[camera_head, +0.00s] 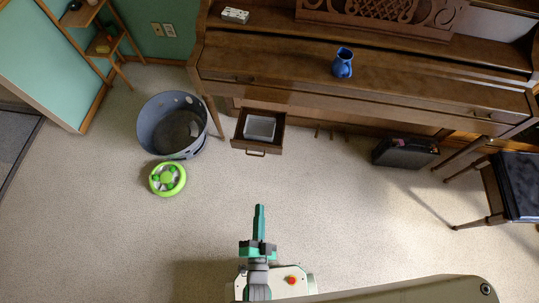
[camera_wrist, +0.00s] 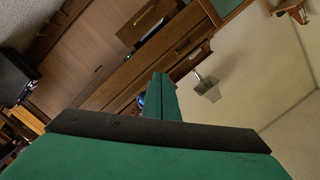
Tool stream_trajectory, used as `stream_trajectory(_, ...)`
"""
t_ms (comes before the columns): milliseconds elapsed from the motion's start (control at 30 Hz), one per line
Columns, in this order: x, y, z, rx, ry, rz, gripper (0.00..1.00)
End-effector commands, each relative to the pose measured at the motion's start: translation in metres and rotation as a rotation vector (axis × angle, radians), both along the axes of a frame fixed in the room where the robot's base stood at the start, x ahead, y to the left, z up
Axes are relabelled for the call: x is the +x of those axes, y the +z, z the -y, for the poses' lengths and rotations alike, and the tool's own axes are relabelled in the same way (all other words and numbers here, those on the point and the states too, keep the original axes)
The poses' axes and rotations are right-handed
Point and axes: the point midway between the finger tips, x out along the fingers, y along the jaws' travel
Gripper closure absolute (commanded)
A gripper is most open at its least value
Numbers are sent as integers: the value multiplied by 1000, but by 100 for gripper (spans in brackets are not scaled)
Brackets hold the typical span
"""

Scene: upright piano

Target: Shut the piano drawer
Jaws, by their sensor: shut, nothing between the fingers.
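The brown upright piano (camera_head: 330,80) stands along the back wall. Its small wooden drawer (camera_head: 236,140) sticks out below the keyboard, left of centre, pulled open. A light grey box lies inside it (camera_head: 261,127). The drawer's handle (camera_head: 255,153) faces me. My gripper (camera_head: 260,208) is shut and empty, its green fingers pointing toward the drawer, well short of it. In the wrist view the shut fingers (camera_wrist: 160,80) reach upward at the centre, with tilted brown piano woodwork beyond them.
A grey bin (camera_head: 150,125) stands left of the drawer, and a green round toy (camera_head: 167,179) lies before it. A dark case (camera_head: 404,153) and black-seated bench (camera_head: 520,185) are at right. A blue pitcher (camera_head: 343,63) stands on the piano. Carpet between gripper and drawer is clear.

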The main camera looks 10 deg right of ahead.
Motion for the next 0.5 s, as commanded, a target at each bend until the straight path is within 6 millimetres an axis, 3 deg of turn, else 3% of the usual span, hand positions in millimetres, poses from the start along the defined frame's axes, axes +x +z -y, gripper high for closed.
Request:
stream_trajectory(33, 15, -17, 0, 74, -21, 23, 100)
stream_trajectory(200, 59, -61, 5, 331, -88, 102, 100)
stream_trajectory(333, 90, -88, 13, 498, -131, 160, 100)
stream_trajectory(500, 116, -107, 22, 635, -162, 211, 100)
